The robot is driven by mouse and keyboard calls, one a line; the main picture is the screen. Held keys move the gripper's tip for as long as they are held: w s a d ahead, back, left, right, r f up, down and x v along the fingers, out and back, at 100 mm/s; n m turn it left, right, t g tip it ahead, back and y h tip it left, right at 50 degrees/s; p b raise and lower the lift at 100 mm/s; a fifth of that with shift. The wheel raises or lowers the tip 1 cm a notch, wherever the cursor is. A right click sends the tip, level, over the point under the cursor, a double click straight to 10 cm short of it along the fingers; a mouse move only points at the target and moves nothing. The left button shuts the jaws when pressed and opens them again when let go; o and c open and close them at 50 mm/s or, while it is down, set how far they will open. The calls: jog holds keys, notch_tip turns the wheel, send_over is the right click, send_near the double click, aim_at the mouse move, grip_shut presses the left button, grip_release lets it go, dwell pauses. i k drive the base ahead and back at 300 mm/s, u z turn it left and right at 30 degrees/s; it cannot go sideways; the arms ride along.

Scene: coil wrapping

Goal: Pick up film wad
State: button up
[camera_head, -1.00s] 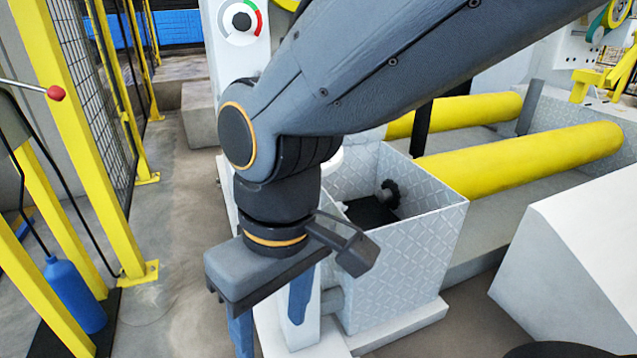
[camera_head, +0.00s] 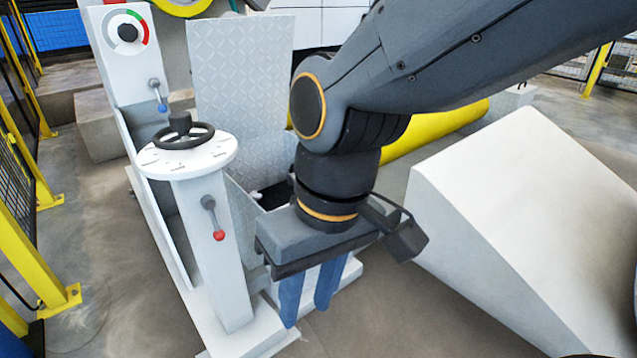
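My gripper (camera_head: 306,316) hangs with its two blue fingers pointing down, in front of the machine's base. The fingers stand apart, with a gap and nothing visible between them. I cannot make out a film wad for certain. A small pale bit (camera_head: 256,195) shows just left of my gripper, by the dark opening behind the white pedestal, but it is too small to identify. My gripper and arm hide part of that opening.
A white pedestal with a black handwheel (camera_head: 184,136) and a red-knobbed lever (camera_head: 213,218) stands close left of my gripper. A sloped white block (camera_head: 520,215) is at right. A yellow roller (camera_head: 425,137) lies behind my arm. Open floor (camera_head: 395,315) shows in front.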

aim_at(256, 196)
jog(key=z, duration=0.6)
jog(key=k, duration=0.8)
jog(key=z, duration=0.65)
jog(key=i, duration=1.1)
jog(key=u, duration=0.8)
jog(key=i, duration=0.8)
jog(key=u, duration=1.35)
jog(key=i, duration=0.4)
jog(key=u, duration=0.4)
